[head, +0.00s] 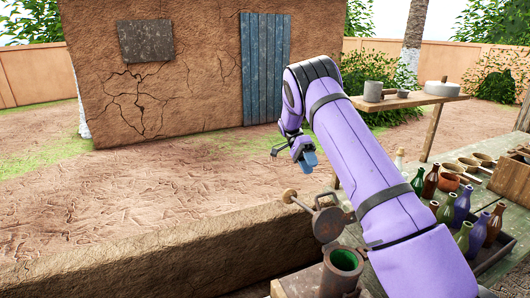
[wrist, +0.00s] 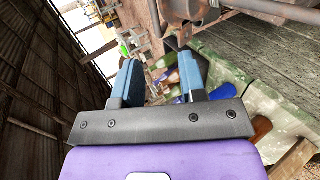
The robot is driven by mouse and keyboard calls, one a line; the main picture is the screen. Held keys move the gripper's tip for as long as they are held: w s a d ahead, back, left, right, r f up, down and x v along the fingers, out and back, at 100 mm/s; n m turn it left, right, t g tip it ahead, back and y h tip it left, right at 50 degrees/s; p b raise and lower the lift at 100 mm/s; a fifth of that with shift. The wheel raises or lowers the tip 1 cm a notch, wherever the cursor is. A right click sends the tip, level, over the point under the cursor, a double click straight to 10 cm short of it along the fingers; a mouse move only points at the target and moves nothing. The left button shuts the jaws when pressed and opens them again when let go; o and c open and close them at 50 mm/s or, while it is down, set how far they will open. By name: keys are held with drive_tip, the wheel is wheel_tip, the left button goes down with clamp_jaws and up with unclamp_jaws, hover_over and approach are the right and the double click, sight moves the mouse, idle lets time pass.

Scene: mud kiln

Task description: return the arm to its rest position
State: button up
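My purple arm (head: 365,140) reaches up and forward from the lower right in the head view, bent at a dark elbow. My gripper (head: 304,158) hangs in the air near the middle of the picture, beyond the near ledge and left of the bottle table. In the wrist view, the two blue fingers of my gripper (wrist: 166,82) stand apart with nothing between them. Bottles and a wooden table show in the distance behind the fingers. Part of the bench is hidden behind my arm in the head view.
Several bottles (head: 462,207) stand in a tray at the right, near clay bowls (head: 448,182) and a wooden box (head: 511,178). A metal grinder (head: 328,222) and a green-lined pot (head: 343,262) are close to my arm. A mud wall (head: 165,65) stands behind. The ground at left is clear.

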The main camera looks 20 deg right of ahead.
drive_tip(key=s+a+r+n+t, duration=0.35)
drive_tip(key=s+r, duration=0.45)
drive_tip(key=r, duration=0.3)
drive_tip(key=s+a+r+n+t, duration=0.3)
drive_tip(key=s+r+n+t, duration=0.2)
drive_tip(key=s+r, duration=0.4)
drive_tip(key=s+a+r+n+t, duration=0.1)
drive_tip(key=s+a+n+t, duration=0.2)
drive_tip(key=s, duration=0.7)
drive_tip(key=s+a+r+n+t, duration=0.2)
drive_tip(key=s+n+t, duration=0.4)
drive_tip(key=s, duration=0.5)
drive_tip(key=shift+s+a, duration=0.25)
drive_tip(key=shift+a, duration=0.55)
drive_tip(key=shift+r, duration=0.1)
